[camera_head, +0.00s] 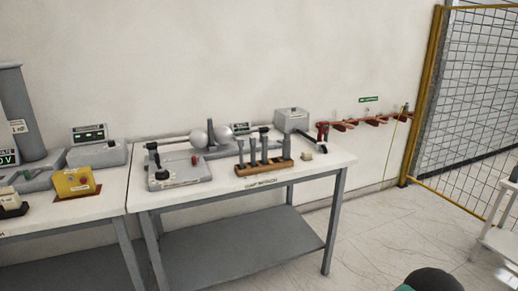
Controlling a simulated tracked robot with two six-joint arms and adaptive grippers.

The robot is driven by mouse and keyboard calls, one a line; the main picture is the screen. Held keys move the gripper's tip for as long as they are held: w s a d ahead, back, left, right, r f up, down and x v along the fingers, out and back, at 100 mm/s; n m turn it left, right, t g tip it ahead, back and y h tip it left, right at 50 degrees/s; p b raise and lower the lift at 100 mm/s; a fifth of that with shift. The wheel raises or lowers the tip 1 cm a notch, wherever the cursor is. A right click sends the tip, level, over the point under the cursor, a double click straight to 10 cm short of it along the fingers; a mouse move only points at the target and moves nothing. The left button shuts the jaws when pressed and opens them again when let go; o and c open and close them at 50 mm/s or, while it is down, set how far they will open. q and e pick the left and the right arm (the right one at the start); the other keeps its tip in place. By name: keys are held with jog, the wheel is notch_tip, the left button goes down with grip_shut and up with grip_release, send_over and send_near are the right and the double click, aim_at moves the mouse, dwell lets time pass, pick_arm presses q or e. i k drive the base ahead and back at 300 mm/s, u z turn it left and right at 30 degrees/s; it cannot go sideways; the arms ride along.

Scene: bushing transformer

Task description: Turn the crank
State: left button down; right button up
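A white-topped table (225,195) with a grey lower shelf stands against the wall. A black-knobbed lever (153,147) stands on a grey control base (182,169) at the table's left; the base also has a red button (194,159).
A wooden rack (264,167) with dark cylinders and two grey spheres stand mid-table. A left bench holds a yellow box (74,181) and a tall grey column (20,112). A yellow-framed mesh fence (423,95) stands right. A dark rounded shape (433,280) shows at bottom right. The tiled floor between is clear.

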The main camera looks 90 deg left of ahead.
aim_at(161, 171)
jog(key=i, duration=0.25)
jog(key=u, duration=2.75)
jog(key=i, duration=0.2)
jog(key=u, duration=1.15)
jog(key=k, duration=0.4)
jog(key=u, duration=0.55)
jog(key=i, duration=1.5)
jog(key=z, duration=0.45)
